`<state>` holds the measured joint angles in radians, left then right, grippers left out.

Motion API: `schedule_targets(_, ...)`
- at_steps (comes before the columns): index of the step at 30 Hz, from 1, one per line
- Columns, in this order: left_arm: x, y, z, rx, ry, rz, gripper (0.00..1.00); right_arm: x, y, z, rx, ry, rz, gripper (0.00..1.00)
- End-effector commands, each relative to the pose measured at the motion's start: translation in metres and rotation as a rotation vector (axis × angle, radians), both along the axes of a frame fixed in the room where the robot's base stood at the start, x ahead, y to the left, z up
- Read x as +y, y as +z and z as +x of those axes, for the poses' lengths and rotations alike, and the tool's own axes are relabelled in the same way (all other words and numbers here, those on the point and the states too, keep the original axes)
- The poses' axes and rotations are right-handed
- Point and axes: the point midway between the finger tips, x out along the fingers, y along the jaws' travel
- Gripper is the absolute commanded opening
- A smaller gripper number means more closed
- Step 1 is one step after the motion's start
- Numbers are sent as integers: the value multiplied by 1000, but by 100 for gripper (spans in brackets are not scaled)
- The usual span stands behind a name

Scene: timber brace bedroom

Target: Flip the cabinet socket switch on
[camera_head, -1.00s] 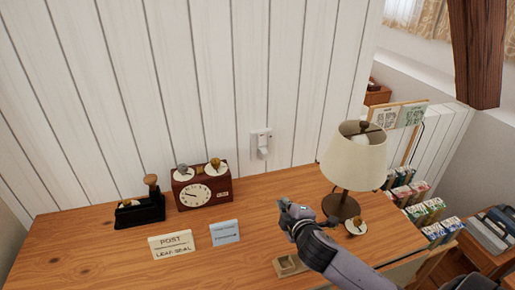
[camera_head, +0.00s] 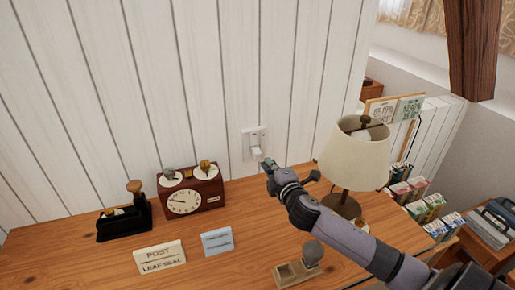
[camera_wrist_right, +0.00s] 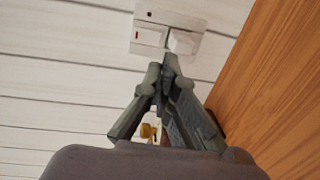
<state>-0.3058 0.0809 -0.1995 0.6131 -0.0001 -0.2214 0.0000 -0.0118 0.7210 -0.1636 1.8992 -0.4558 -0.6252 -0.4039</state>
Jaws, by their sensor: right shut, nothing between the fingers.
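The white wall socket (camera_head: 254,140) is on the white plank wall above the cabinet top, with a white plug (camera_head: 257,153) in its lower part. In the right wrist view the socket plate (camera_wrist_right: 168,34) is at the top, with a small red mark on its left part, and the plug (camera_wrist_right: 183,42) sits to the right. My right gripper (camera_head: 268,165) is shut and empty, just below and right of the socket. Its fingertips (camera_wrist_right: 168,62) point at the plate's lower edge; I cannot tell whether they touch it. My left gripper is not in view.
The lamp (camera_head: 354,158) stands right of my right gripper, close to my arm. The wooden clock (camera_head: 190,198) and black stamp holder (camera_head: 124,220) stand to the left.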

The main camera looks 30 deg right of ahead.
Motion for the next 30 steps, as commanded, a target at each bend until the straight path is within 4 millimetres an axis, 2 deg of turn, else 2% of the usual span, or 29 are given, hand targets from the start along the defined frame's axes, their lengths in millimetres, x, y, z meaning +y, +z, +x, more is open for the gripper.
schedule_targets(1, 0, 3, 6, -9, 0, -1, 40, -3, 1, 12, -3, -2, 1, 0)
schedule_targets(6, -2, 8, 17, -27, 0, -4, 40, -11, -3, 45, -2, -2, 1, 0)
schedule_targets(15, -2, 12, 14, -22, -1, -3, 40, -22, -10, 92, -1, -1, 2, 0)
schedule_targets(21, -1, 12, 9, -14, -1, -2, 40, -25, -13, 105, 0, 1, 1, 0)
schedule_targets(30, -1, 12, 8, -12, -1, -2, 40, -25, -14, 107, 1, 1, 1, 0)
